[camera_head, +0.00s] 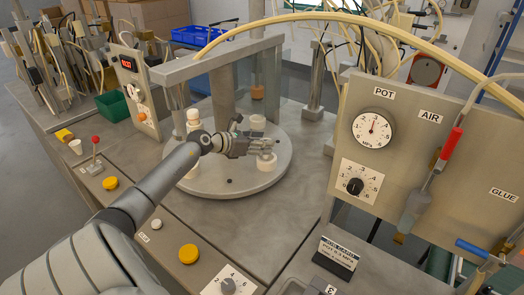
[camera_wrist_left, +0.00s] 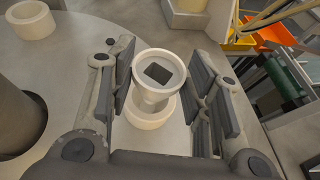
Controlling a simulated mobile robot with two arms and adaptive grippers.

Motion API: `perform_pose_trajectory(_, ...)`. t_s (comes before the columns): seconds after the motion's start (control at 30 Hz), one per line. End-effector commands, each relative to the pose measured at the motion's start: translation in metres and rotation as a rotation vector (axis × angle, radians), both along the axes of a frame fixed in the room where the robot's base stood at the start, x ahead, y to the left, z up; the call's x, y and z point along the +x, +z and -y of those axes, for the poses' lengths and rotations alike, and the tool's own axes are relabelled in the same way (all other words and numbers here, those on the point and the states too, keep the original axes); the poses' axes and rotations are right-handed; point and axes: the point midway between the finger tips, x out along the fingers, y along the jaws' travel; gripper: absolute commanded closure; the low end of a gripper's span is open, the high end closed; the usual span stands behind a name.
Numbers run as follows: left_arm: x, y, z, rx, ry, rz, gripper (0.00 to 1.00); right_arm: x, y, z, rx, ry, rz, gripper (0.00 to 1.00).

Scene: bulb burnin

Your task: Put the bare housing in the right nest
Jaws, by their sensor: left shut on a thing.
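The bare housing (camera_wrist_left: 158,70) is a white flanged cup with a dark square inside its open top, seen between my left gripper's fingers in the left wrist view. My left gripper (camera_wrist_left: 166,92) is shut on it. A white ring nest (camera_wrist_left: 150,135) shows directly under the housing; I cannot tell whether the housing is seated in it or just above. In the head view my left gripper (camera_head: 266,145) is over the right side of the round turntable (camera_head: 225,186), above a white nest (camera_head: 266,162). Another white ring nest (camera_wrist_left: 30,20) looks empty. My right gripper is not in view.
A grey frame (camera_head: 215,63) stands over the turntable. A white rounded piece (camera_head: 193,117) stands behind my left forearm. The gauge panel (camera_head: 420,135) with a red-tipped tool (camera_head: 447,150) stands at right. A red-knobbed lever (camera_head: 95,142) and yellow buttons (camera_head: 189,254) line the left front.

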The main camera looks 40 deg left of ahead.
Motion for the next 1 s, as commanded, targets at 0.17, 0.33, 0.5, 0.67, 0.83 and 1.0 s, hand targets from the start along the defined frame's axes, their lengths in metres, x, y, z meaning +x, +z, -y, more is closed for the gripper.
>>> perform_pose_trajectory(0.17, 0.006, -0.017, 0.001, -0.008, 0.000, -0.003, 0.71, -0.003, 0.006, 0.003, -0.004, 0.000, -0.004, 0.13)
perform_pose_trajectory(0.33, 0.006, -0.035, 0.000, -0.004, 0.000, -0.001, 0.71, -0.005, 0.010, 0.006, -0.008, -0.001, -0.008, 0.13)
perform_pose_trajectory(0.5, 0.006, -0.037, 0.000, 0.000, -0.002, 0.000, 0.71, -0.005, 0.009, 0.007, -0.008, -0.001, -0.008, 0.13)
perform_pose_trajectory(0.67, 0.005, -0.039, 0.000, -0.001, -0.002, -0.001, 0.71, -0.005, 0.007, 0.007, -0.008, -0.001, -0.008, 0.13)
perform_pose_trajectory(0.83, 0.005, -0.040, 0.000, -0.001, -0.002, -0.001, 0.43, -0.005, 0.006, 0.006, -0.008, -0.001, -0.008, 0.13)
perform_pose_trajectory(1.0, 0.005, -0.040, 0.000, -0.001, -0.002, -0.001, 0.33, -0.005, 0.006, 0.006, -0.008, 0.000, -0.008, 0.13)
